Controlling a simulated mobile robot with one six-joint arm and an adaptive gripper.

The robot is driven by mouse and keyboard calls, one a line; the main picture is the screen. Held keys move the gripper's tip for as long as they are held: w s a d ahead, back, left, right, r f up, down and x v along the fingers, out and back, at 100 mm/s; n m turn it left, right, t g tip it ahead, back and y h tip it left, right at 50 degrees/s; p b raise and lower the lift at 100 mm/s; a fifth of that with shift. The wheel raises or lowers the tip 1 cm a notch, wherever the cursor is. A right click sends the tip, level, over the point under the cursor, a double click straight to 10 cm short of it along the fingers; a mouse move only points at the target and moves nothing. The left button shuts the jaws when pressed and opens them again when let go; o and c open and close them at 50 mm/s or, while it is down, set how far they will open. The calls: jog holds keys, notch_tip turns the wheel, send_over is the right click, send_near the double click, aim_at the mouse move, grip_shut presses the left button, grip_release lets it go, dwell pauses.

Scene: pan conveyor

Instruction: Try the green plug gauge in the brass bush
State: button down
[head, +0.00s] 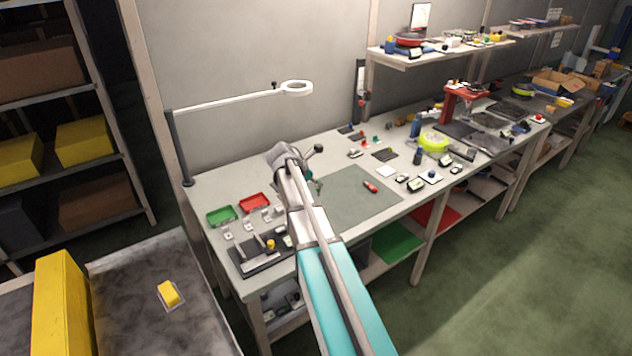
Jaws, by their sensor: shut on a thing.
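My gripper (313,184) is over the left part of the grey-green mat on the bench, partly hidden by my own arm. It is shut on a small green piece (318,190), which looks like the green plug gauge; little of it shows. A small yellow-gold piece (270,244), which may be the brass bush, stands on the dark rack at the bench's front left. It is to the left of my gripper and nearer the front edge, clearly apart from it. Its bore is too small to see.
A green tray (221,215) and a red tray (253,203) lie left of the mat (350,212), with several small blocks before them. A red-bodied item (370,186) lies on the mat. A white lamp arm (230,99) reaches over the back left. Tools crowd the bench's right part.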

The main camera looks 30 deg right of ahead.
jog(key=shift+f, duration=0.2)
jog(key=shift+f+b, duration=2.2)
jog(key=shift+b, duration=0.2)
jog(key=shift+f+b, duration=1.3)
dwell(2.2)
jog(key=shift+r+p, duration=0.3)
dwell(1.0)
jog(key=shift+r+p, duration=0.75)
